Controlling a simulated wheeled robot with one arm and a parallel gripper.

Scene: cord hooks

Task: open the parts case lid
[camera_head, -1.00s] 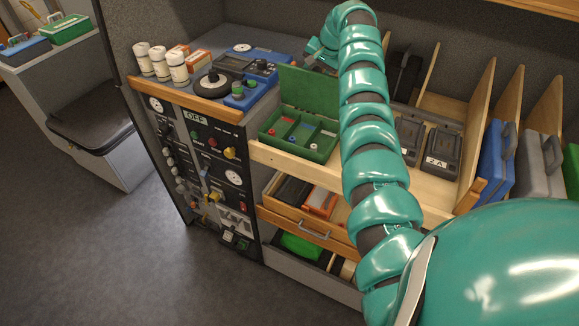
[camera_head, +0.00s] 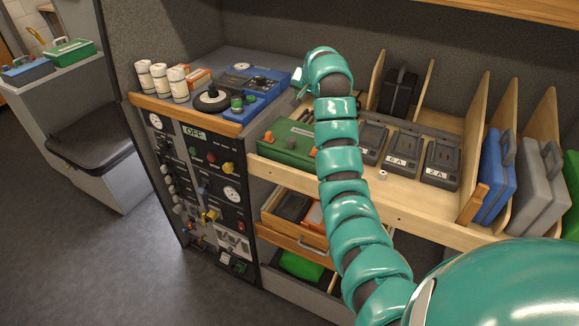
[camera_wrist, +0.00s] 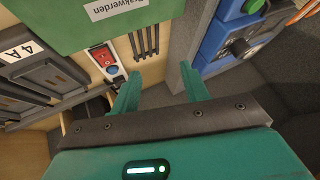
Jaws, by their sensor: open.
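The green parts case (camera_head: 288,142) lies on the wooden shelf, left of the chargers. Its lid looks down and shut, with orange latches at the front; my arm covers its right end. In the wrist view a green surface with a white label, apparently the lid (camera_wrist: 55,22), fills the upper left. My gripper (camera_wrist: 160,90) is open and empty, its two teal fingers apart and not touching the green surface. In the head view my gripper (camera_head: 301,85) is above and behind the case, partly hidden by my wrist.
Black chargers (camera_head: 402,148) stand right of the case, with a small white piece (camera_head: 383,175) before them. A blue instrument (camera_head: 245,92) stands close on the left. Wooden dividers and a blue case (camera_head: 495,170) are at the right. A drawer (camera_head: 290,215) below is open.

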